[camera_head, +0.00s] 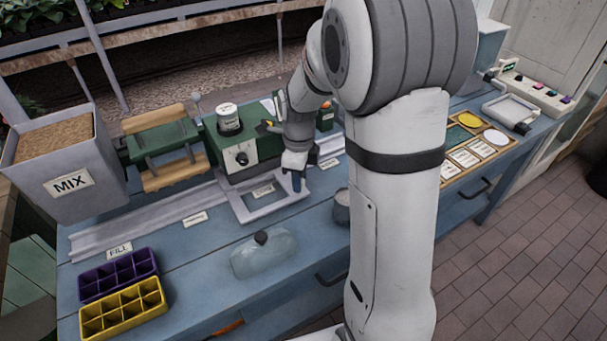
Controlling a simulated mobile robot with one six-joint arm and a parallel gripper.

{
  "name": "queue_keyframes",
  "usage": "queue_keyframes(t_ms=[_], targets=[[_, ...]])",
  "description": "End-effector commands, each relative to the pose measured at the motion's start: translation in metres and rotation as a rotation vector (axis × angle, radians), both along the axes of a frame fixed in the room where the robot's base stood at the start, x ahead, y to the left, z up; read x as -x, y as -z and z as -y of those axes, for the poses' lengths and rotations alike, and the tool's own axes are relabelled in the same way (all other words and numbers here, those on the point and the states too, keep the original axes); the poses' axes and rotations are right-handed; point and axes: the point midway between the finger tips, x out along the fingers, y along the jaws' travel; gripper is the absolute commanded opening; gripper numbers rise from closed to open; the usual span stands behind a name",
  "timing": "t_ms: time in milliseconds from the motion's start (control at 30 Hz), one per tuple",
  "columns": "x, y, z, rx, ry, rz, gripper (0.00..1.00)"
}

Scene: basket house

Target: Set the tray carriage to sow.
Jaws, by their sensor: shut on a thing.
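The tray carriage (274,209) is a pale grey open frame on a long grey rail (150,226) along the blue bench. It stands in front of the green machine (240,150), around a small label (263,190) whose word I cannot read surely. My gripper (297,181) points down at the carriage's right side. It is shut on a dark blue handle (297,185) there; the fingers are small and partly hidden. A FILL label (119,250) lies at the rail's left end. Two more labels, one at left (194,218) and one at right (329,163), are too small to read.
A purple cell tray (119,276) and a yellow cell tray (124,308) sit at the bench's front left. A MIX hopper (65,165) stands behind them. A glass cover (264,255) lies in front of the carriage. My arm hides the bench's middle right.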

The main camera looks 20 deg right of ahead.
Motion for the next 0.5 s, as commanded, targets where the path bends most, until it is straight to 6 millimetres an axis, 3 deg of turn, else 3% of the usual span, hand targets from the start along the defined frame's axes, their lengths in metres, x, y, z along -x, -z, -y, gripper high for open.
queue_keyframes(t_ms=[33,67,300,500], targets=[[-0.0075,-0.0046,-0.0007,-0.002,0.002,0.026,0.0],[-0.0075,-0.0046,-0.0005,-0.002,0.003,0.026,0.31],[-0.0055,-0.0032,0.0002,-0.001,0.002,0.019,0.51],[-0.0045,-0.0023,0.0006,-0.001,0.002,0.014,0.52]])
